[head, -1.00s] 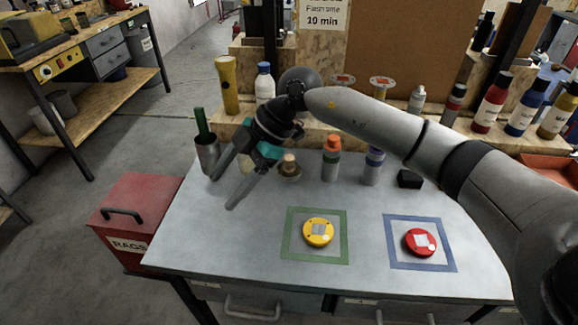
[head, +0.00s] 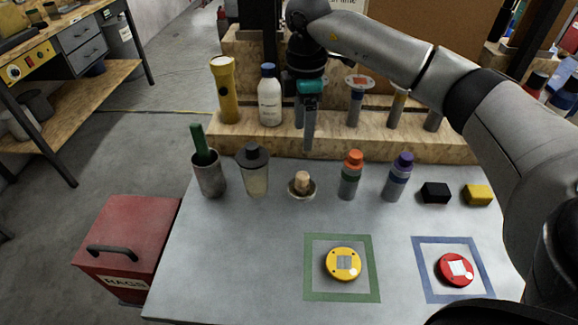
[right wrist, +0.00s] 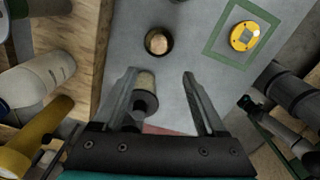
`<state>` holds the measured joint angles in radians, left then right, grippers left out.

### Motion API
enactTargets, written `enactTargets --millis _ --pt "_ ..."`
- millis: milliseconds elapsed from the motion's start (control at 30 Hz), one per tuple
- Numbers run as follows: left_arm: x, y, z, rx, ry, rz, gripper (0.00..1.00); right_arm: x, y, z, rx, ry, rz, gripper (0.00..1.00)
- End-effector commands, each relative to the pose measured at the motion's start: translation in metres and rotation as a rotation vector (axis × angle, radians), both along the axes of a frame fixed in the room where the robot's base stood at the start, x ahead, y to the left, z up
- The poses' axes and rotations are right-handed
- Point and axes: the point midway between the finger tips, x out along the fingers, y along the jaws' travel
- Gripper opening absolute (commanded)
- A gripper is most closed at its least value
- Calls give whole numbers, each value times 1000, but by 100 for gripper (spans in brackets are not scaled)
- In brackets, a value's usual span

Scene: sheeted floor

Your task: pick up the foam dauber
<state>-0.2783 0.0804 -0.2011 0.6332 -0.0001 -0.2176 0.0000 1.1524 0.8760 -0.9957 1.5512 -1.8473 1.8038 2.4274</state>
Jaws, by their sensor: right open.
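The foam dauber (head: 302,181), a short tan stub, stands upright in a small round dish (head: 302,194) near the back of the grey bench. It also shows in the right wrist view (right wrist: 158,42), just beyond my fingertips. My right gripper (head: 305,142) is open and empty, its fingers pointing down, above and apart from the dauber. In the right wrist view the gripper (right wrist: 160,75) has its fingers spread wide, with the dark-capped bottle (right wrist: 146,95) showing below between them. My left gripper is not in view.
The dark-capped bottle (head: 254,172) and a metal cup (head: 209,174) stand left of the dauber. An orange-capped bottle (head: 350,176) and a purple-capped bottle (head: 397,178) stand right. A wooden shelf (head: 420,146) runs behind. The front left of the bench is clear.

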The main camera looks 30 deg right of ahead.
Motion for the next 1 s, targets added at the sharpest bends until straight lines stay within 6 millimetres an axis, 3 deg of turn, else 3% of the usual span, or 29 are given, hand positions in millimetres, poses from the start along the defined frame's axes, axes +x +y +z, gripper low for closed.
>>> enactTargets --millis 167,433,600,833,1000 --pt "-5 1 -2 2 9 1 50 0 0 -14 1 2 1 74" --pt "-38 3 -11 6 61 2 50 -1 1 -71 1 5 2 74" --pt "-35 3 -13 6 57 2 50 -1 1 -95 2 2 2 74" --pt "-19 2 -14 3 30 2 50 -1 0 -111 1 2 2 74" --pt "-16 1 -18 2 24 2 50 -2 -1 -137 0 3 2 74"
